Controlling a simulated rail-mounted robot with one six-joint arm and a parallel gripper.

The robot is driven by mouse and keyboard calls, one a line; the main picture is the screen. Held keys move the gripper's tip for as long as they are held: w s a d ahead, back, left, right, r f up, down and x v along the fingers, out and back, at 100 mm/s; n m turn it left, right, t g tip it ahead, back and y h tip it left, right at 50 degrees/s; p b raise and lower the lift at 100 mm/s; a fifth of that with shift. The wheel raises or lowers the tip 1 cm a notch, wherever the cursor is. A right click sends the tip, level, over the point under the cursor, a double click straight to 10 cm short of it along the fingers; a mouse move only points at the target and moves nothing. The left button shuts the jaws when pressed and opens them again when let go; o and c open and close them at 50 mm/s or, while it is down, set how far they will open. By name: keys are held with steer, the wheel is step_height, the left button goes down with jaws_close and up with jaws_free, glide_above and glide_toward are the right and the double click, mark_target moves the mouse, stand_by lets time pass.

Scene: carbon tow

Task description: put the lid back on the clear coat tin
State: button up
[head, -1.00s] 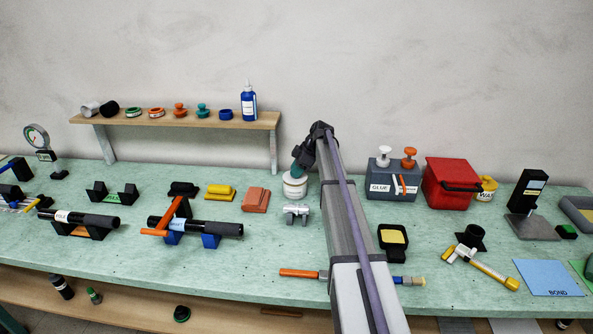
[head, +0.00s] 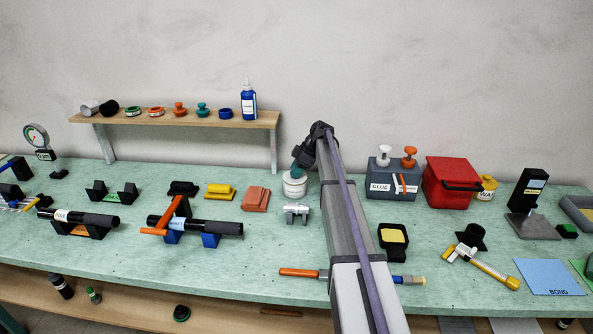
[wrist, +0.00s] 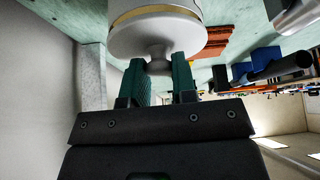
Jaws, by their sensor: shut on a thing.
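The clear coat tin (head: 294,190) is a white round tin standing on the green bench, behind a small silver clamp-like part. My gripper (head: 297,169) reaches down to it from above. In the wrist view my gripper (wrist: 171,80) has its green fingers shut on the knob of the white lid (wrist: 157,40). The lid is at the mouth of the tin, with a gold rim (wrist: 150,12) showing just beyond its edge. I cannot tell whether the lid is fully seated or slightly above the rim.
The silver part (head: 296,213) stands close in front of the tin. An orange-brown block (head: 256,199) lies to its left. The grey glue box (head: 391,186) and red box (head: 450,183) stand to the right, past my arm. A shelf (head: 180,120) is behind at left.

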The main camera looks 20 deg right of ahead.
steer(key=o, duration=1.4)
steer(key=shift+o, duration=0.2)
step_height(320, 180, up, 7)
steer(key=p, duration=0.7)
steer(key=shift+r, duration=0.1)
steer(key=shift+c, duration=0.3)
jaws_close()
steer(key=shift+f, duration=0.25)
stand_by(0.3)
